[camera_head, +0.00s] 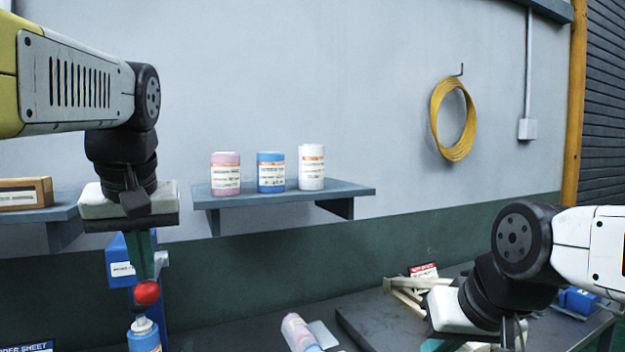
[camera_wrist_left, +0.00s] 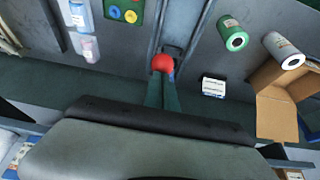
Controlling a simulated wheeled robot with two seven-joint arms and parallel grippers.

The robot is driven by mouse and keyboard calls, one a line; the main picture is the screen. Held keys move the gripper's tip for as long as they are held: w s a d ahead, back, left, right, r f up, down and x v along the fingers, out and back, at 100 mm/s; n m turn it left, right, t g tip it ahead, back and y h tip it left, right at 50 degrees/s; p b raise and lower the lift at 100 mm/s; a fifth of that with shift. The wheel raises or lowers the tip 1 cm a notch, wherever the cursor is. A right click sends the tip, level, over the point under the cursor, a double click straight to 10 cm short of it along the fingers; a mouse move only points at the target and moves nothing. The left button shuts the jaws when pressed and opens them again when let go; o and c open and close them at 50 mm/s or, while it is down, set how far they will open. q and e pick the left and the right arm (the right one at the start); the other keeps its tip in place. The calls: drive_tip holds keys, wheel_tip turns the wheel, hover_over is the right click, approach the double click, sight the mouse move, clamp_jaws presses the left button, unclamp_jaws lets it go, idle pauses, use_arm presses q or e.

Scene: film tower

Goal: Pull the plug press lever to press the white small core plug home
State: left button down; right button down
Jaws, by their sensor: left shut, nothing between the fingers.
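The plug press (camera_head: 120,272) is a blue upright body with a white label, partly behind my left gripper in the head view. A red ball knob (camera_head: 147,292), apparently the lever's end, sits right at the tips of my left gripper (camera_head: 144,278). The knob also shows at the fingertips in the left wrist view (camera_wrist_left: 162,63). My left gripper points down with its green fingers shut and empty; I cannot tell whether they touch the knob. My right gripper (camera_head: 438,345) is low at the right, its fingertips cut off by the frame. I cannot make out the white small core plug.
A blue bottle (camera_head: 144,338) stands below the knob. A shelf (camera_head: 345,190) holds pink, blue and white containers. A pink bottle (camera_head: 299,333) lies on the bench. In the wrist view are a green tray (camera_wrist_left: 112,27) with coloured pieces, rolls and an open cardboard box (camera_wrist_left: 276,112).

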sight(145, 284)
use_arm(q)
drive_tip(key=shift+f, duration=0.1)
drive_tip(key=shift+s+d+f, duration=0.1)
drive_tip(key=shift+s+f, duration=0.05)
drive_tip(key=shift+f, duration=1.4)
drive_tip(key=shift+f, duration=1.7)
drive_tip(key=x, duration=0.3)
drive_tip(key=shift+s+d, duration=0.1)
drive_tip(key=shift+s, duration=0.2)
